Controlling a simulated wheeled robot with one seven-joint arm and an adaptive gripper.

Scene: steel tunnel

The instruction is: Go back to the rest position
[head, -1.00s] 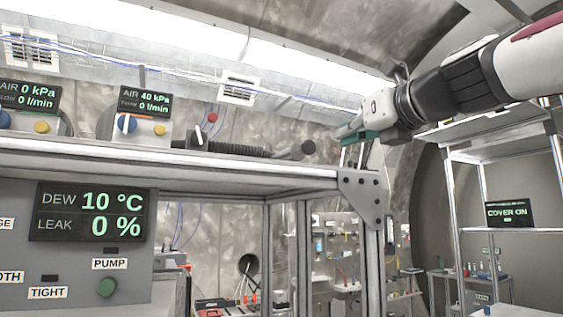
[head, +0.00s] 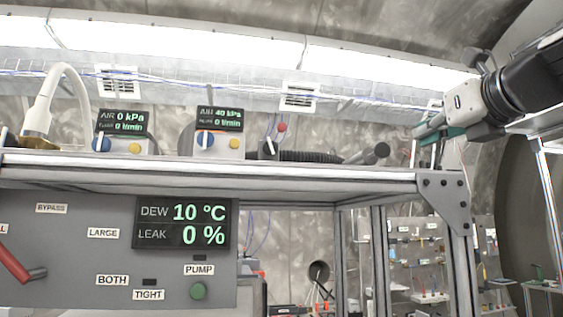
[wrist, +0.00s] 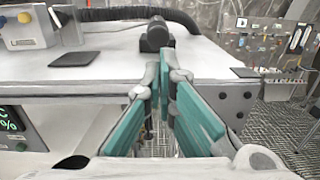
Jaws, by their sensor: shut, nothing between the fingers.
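My gripper (head: 428,135) is in the upper right of the head view, beyond the right end of the shelf. Its teal fingers also show in the wrist view (wrist: 164,85), close together with nothing between them. In the wrist view they point at the shelf's edge and at the dark end of a black hose. The gripper appears apart from the shelf and touches nothing that I can see.
A metal shelf (head: 300,173) carries two air gauges (head: 123,122) (head: 219,112) and a black ribbed hose (head: 310,156). A panel (head: 75,270) with a red lever (head: 14,262) hangs below. A shelf rack stands at the right edge.

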